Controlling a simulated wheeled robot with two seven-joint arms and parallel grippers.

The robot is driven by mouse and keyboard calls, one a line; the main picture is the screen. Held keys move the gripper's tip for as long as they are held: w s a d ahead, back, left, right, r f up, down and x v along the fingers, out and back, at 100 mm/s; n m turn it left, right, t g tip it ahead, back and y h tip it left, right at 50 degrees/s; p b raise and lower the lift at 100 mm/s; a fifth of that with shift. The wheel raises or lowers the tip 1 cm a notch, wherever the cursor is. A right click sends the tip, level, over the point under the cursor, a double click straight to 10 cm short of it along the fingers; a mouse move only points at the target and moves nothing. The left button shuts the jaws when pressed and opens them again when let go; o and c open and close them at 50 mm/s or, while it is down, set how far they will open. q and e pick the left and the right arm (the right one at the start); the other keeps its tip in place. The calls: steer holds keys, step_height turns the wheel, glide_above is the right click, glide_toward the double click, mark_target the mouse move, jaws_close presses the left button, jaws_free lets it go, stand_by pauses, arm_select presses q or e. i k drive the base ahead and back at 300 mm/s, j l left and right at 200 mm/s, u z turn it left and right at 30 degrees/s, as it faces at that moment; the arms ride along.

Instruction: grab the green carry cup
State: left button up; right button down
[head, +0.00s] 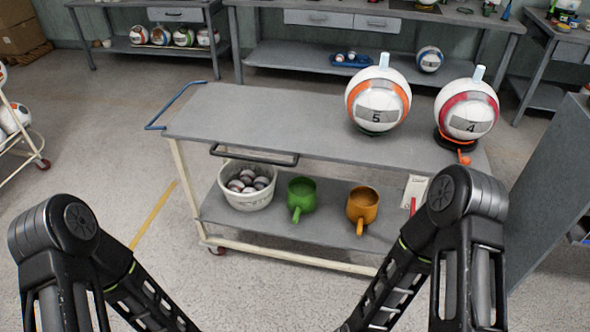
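The green carry cup (301,197) stands upright on the lower shelf of the grey cart, its handle pointing toward me. It is between a white basket of balls and an orange cup (362,206) of like shape. Both my arms show at the bottom left and bottom right of the head view, in front of the cart. Neither gripper's fingertips can be seen; they are outside the picture. Nothing touches the green cup.
The cart's top (270,115) overhangs the lower shelf (240,223). Two balls, orange-striped (378,100) and red-striped (467,109), stand on the top at right. The white basket (241,198) sits left of the cup. A grey panel (548,190) stands at right.

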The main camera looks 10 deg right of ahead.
mark_target(301, 191)
steer(key=i+l+z, duration=0.25)
steer(key=l, duration=0.3)
steer(key=i+l+z, duration=0.2)
steer(key=i+l, duration=0.15)
steer(key=l, duration=0.15)
steer(key=i+l+z, duration=0.25)
steer(key=l, duration=0.25)
steer(key=i, duration=0.1)
